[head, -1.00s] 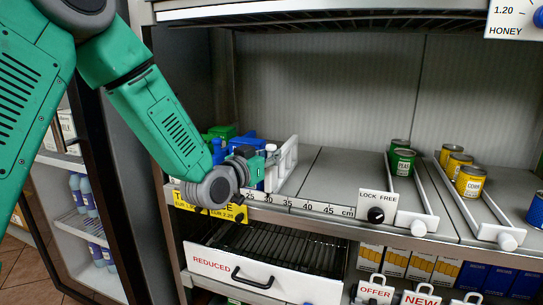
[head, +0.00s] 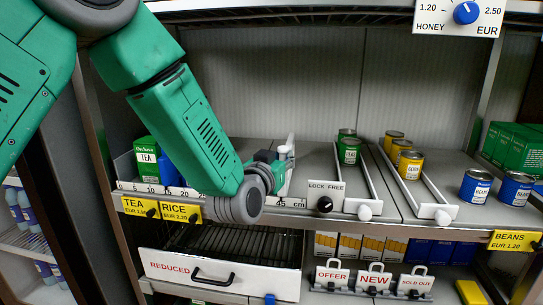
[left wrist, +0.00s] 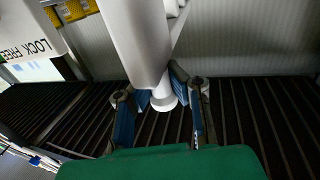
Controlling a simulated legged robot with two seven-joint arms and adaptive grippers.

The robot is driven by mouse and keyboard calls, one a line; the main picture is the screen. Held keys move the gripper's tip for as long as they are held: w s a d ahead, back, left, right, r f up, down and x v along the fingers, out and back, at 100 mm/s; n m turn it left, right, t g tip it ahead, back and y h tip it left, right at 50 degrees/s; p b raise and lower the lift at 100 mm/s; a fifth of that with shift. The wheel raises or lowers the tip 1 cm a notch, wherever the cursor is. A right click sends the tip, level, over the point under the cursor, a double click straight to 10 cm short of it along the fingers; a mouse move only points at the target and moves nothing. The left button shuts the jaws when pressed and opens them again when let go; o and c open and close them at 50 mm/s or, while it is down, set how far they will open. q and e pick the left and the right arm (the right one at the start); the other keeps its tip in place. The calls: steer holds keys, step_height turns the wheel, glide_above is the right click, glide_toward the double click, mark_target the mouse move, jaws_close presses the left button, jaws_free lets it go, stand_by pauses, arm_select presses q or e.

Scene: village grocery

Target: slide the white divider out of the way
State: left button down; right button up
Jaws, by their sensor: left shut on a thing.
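The white divider (head: 291,160) stands upright on the shelf, at about the 45 mark of the printed scale (head: 150,186). My left gripper (head: 282,158) is shut on its front end. In the left wrist view the white divider (left wrist: 135,40) runs between my two fingers (left wrist: 162,100), with its round knob low between them. My arm hides part of the shelf and scale. The LOCK FREE plate with its black knob (head: 325,204) is just right of the divider; its pointer is too small to read. My right gripper is not in view.
A green tea box (head: 146,158) and blue packs stand at left, partly behind my arm. A REDUCED drawer (head: 220,275) protrudes below.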

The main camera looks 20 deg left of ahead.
arm_select(q)
steer(key=shift+a+r, duration=0.1)
steer(key=shift+r, duration=0.05)
steer(key=c, duration=1.5)
jaws_free()
steer(key=shift+o, duration=0.2)
steer(key=shift+s, duration=0.1)
steer(key=shift+s, duration=0.15)
steer(key=s, duration=1.1)
steer(key=shift+s, duration=0.3)
steer(key=shift+a, duration=0.1)
